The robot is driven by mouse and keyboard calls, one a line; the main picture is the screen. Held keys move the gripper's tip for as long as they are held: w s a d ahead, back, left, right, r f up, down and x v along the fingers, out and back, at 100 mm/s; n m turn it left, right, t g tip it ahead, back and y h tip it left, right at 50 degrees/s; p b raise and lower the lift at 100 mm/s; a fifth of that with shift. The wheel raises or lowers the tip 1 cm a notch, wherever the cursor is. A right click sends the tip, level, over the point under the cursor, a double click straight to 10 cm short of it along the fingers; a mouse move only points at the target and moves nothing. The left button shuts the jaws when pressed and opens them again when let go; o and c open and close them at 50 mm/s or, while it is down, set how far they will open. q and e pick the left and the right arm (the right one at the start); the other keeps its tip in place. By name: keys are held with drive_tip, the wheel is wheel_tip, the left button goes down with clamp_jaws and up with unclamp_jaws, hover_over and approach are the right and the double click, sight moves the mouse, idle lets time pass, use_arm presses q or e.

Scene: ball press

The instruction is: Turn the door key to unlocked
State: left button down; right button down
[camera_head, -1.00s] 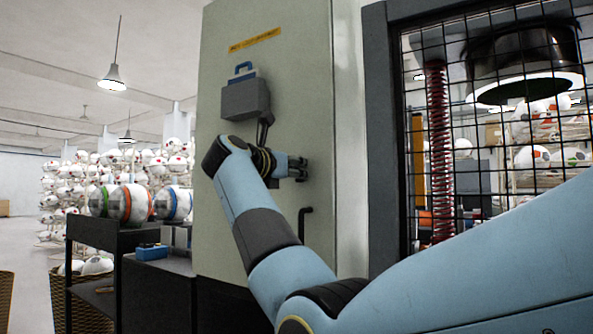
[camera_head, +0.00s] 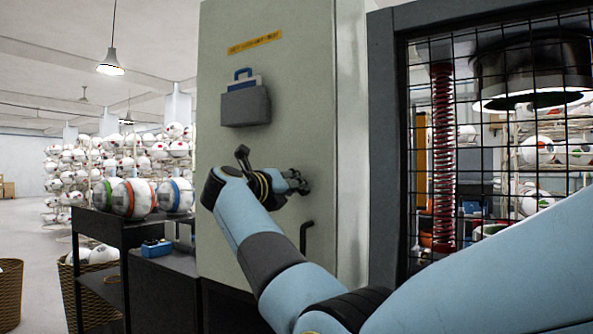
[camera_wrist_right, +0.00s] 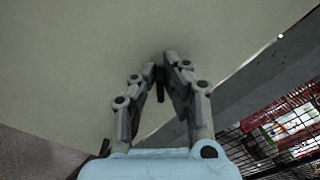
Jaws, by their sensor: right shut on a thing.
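The grey-green cabinet door (camera_head: 290,100) stands in the middle of the head view, with a dark handle (camera_head: 305,238) low near its right edge. My right gripper (camera_head: 303,182) is against the door above this handle. In the right wrist view my right gripper (camera_wrist_right: 164,64) has its fingertips together at the door face. It is shut on a small dark piece (camera_wrist_right: 160,88), which looks like the key. The fingers mostly hide it, and I cannot read its angle or the lock's marks. My left gripper is out of view.
A grey box with a blue-handled item (camera_head: 246,105) is fixed to the door above my wrist. A wire-mesh guard (camera_head: 470,190) stands to the right. A black cart (camera_head: 112,240) with striped balls and a wicker basket (camera_head: 95,302) stand left.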

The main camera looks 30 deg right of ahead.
drive_tip(key=n+p, duration=0.6)
drive_tip(key=shift+w+a+f+p, duration=0.1)
drive_tip(key=shift+w+p, duration=0.1)
drive_tip(key=shift+p, duration=0.1)
drive_tip(key=shift+f+n+p, duration=0.2)
drive_tip(key=shift+n+p, duration=0.6)
drive_tip(key=shift+n, duration=0.15)
drive_tip(key=shift+f+n+p, duration=0.15)
drive_tip(key=shift+n+p, duration=0.6)
drive_tip(key=shift+n, duration=0.2)
drive_tip(key=shift+f, duration=0.1)
drive_tip(key=c, duration=1.4)
unclamp_jaws()
drive_tip(key=shift+c, duration=0.2)
drive_tip(key=shift+a, duration=0.1)
drive_tip(key=v, duration=0.7)
drive_tip(key=shift+a, duration=0.15)
